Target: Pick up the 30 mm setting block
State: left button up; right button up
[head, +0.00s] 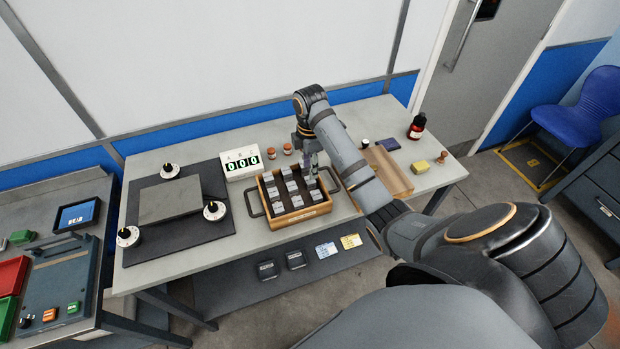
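A wooden tray (300,218) with dark side handles stands near the middle of the table. Several small grey setting blocks (290,187) stand in rows inside it. Their markings are too small to read, so I cannot tell which one is the 30 mm block. My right gripper (312,168) points down at the back right corner of the tray, close to the blocks there. Its fingers are small and partly hidden by my wrist, so I cannot tell whether they are open or touch a block. My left gripper is out of view.
A white display box (243,164) and small jars stand behind the tray. A dark mat (190,235) with a grey plate and several round dials lies left. A wooden board (392,172), a dark bottle (417,127) and a yellow block (420,167) are right. The table front is clear.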

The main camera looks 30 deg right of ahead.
aim_at(310, 182)
jog(key=shift+w+f, duration=0.1)
jog(key=shift+f, duration=0.6)
jog(key=shift+r, duration=0.1)
notch_tip(310, 182, down, 5)
jog(key=b, duration=0.5)
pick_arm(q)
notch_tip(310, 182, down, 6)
pick_arm(e)
jog(key=shift+c, duration=0.5)
grip_shut()
